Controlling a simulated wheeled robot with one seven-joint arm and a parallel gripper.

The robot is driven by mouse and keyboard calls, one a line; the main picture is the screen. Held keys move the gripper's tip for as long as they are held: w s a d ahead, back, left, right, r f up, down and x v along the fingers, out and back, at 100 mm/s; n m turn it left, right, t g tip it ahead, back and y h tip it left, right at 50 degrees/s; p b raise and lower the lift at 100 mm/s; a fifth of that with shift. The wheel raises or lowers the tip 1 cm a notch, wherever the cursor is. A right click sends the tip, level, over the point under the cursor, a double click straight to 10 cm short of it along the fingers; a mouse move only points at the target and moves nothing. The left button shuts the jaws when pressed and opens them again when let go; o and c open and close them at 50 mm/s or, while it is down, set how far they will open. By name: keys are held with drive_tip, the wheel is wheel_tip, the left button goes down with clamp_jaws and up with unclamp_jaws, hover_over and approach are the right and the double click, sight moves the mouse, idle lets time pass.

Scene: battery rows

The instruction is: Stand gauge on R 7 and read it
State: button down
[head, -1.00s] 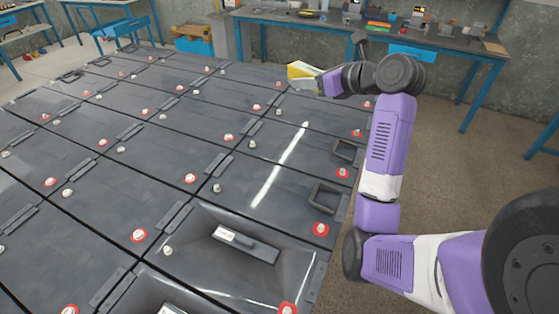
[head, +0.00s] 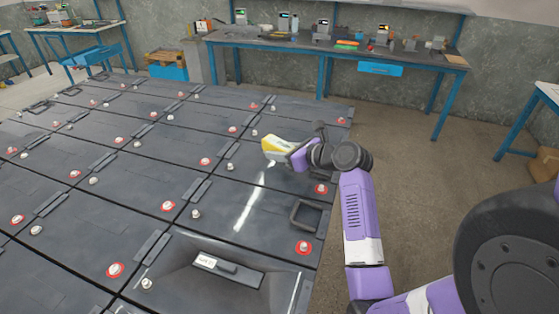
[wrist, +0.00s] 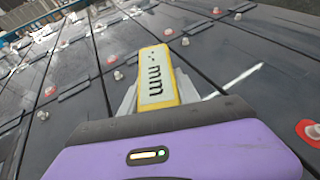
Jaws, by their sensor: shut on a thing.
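My gripper (head: 287,153) is shut on the gauge (head: 274,145), a yellow block with a pale face. In the wrist view the gauge (wrist: 156,76) shows dark marks on its pale face and sits between the fingers (wrist: 155,98). The gripper holds it above the battery rows, near their right side. The dark battery blocks (head: 130,168) carry pale terminals, some with red rings. A block at the front has a white label (head: 206,261) on its handle, too small to read. I cannot tell which block is R 7.
Raised handles, such as the black one (head: 305,215) at the right edge, and terminal posts stick up from the battery tops. A workbench (head: 340,48) with tools stands at the back. The floor (head: 410,170) right of the batteries is clear.

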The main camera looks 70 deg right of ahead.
sight(281, 167)
drive_tip(key=shift+f, duration=1.65)
drive_tip(key=shift+f, duration=0.1)
drive_tip(key=c, duration=0.9)
unclamp_jaws()
drive_tip(key=shift+s+r, duration=0.2)
drive_tip(key=shift+s, duration=0.05)
drive_tip(key=v, duration=1.1)
drive_tip(key=shift+s+a+r, duration=0.15)
drive_tip(key=shift+s, duration=0.05)
